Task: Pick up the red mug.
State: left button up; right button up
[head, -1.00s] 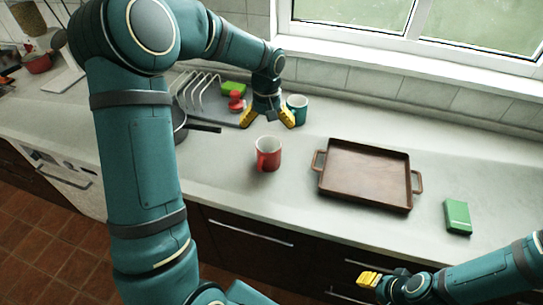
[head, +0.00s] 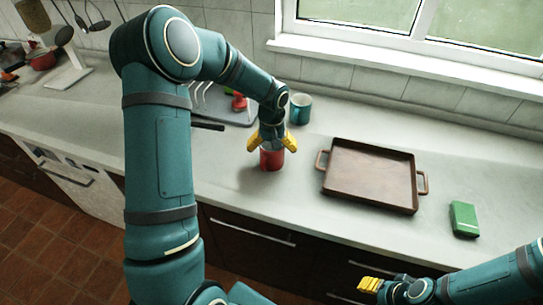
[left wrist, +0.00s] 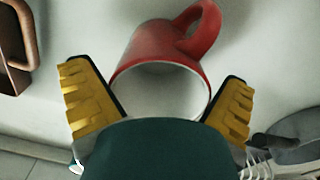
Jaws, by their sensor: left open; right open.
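The red mug (head: 271,160) stands upright on the grey counter, its upper part hidden by my left gripper in the head view. My left gripper (head: 271,147) is open, directly above the mug with its yellow fingers at either side of it. In the left wrist view the mug (left wrist: 172,60) shows its pale inside and its handle at the top right. The open left fingers (left wrist: 158,108) stand to the left and right of its rim; I cannot tell whether they touch it. My right gripper (head: 369,285) is open and empty, low in front of the counter.
A teal mug (head: 300,109) stands behind my left gripper. A brown tray (head: 368,176) lies to the right of the red mug, with a green box (head: 464,219) further right. A dish rack (head: 205,97) is partly hidden behind my left arm. Counter in front of the mug is clear.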

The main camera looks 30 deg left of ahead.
pick_arm(q)
jog(key=c, duration=1.1)
jog(key=shift+r, duration=0.1)
